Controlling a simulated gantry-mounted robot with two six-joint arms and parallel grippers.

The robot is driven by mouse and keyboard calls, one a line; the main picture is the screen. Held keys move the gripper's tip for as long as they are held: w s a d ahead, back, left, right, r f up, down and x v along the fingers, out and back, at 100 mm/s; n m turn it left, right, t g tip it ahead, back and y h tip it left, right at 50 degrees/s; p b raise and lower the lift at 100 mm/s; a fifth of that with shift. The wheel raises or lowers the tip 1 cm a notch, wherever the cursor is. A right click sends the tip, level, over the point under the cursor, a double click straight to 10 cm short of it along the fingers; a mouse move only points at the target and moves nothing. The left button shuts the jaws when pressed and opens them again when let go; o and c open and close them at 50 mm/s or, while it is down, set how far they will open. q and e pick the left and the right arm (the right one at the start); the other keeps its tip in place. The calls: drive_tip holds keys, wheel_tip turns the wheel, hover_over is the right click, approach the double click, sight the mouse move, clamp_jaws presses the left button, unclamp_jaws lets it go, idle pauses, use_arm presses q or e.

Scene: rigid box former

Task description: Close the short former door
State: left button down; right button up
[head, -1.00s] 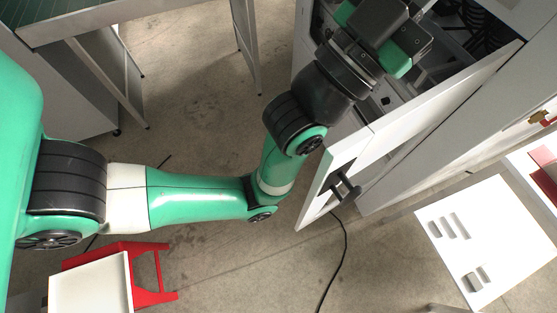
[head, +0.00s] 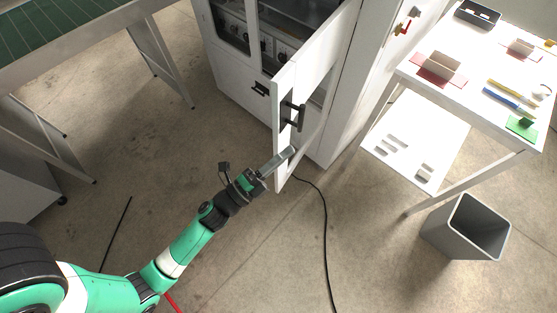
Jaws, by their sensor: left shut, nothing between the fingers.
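The white former door (head: 282,112) stands swung out from the front of the former, a white cabinet (head: 228,80). A black handle (head: 293,115) sits on the door near its free edge. My left gripper (head: 288,154) is shut and empty, with its fingertips at the lower part of the door, below the handle. I cannot tell whether they touch the door. My right gripper is out of view.
A white table (head: 450,90) with small coloured items stands to the right, with a grey bin (head: 467,228) in front of it. A green-topped table (head: 60,40) is at the upper left.

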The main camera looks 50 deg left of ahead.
use_arm(q)
drive_tip(key=s+f+g+p, duration=0.1)
drive_tip(key=s+f+g, duration=0.2)
drive_tip(key=s+f, duration=0.65)
drive_tip(key=w, duration=1.2)
drive_tip(key=shift+y, duration=0.3)
drive_tip(key=s+a, duration=0.1)
drive_tip(key=s+a+p, duration=0.1)
drive_tip(key=a, duration=0.1)
drive_tip(key=shift+s+a+f, duration=0.15)
drive_tip(key=shift+f, duration=0.2)
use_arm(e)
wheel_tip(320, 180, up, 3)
